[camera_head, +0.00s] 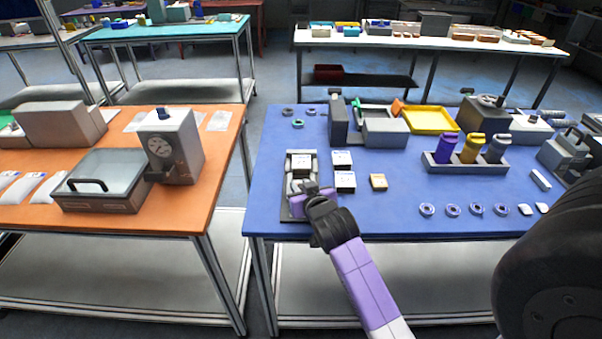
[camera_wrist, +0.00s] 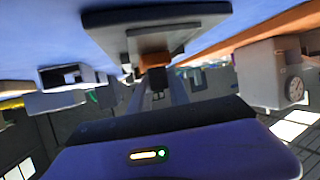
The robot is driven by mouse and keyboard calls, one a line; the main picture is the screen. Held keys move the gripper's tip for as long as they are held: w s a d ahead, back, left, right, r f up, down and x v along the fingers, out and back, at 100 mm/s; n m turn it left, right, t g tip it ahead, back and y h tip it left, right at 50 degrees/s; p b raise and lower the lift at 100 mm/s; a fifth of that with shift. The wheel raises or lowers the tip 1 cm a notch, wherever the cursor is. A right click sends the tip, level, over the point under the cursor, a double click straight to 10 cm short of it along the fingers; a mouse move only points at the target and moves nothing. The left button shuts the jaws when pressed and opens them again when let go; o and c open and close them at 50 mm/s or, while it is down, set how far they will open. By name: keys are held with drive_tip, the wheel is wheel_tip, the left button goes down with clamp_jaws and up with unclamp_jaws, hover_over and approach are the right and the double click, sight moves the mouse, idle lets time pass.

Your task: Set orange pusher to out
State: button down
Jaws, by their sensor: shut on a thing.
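My gripper (camera_head: 300,192) is low at the front left of the blue table, over the near end of a dark flat fixture (camera_head: 288,214), well away from that part. It is shut, but I cannot make out what is between the fingers. In the wrist view, an orange-brown block (camera_wrist: 154,60) shows by the fixture's grey plate (camera_wrist: 112,30); I cannot tell if the fingers touch it.
A dark grey upright unit (camera_head: 338,122) and the yellow tray (camera_head: 432,119) stand at the back. A bottle rack (camera_head: 465,166) and several rings (camera_head: 452,210) lie further right.

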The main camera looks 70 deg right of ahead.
drive_tip(key=a, duration=0.1)
drive_tip(key=s+a, duration=0.1)
drive_tip(key=a, duration=0.2)
drive_tip(key=shift+s+a, duration=0.35)
drive_tip(key=shift+s, duration=0.05)
drive_tip(key=c, duration=1.5)
unclamp_jaws()
drive_tip(key=shift+s, duration=0.1)
drive_tip(key=b+v, duration=0.1)
drive_tip(key=v, duration=0.6)
drive_tip(key=shift+s+a, duration=0.25)
drive_tip(key=shift+a, duration=0.1)
drive_tip(key=shift+r, duration=0.1)
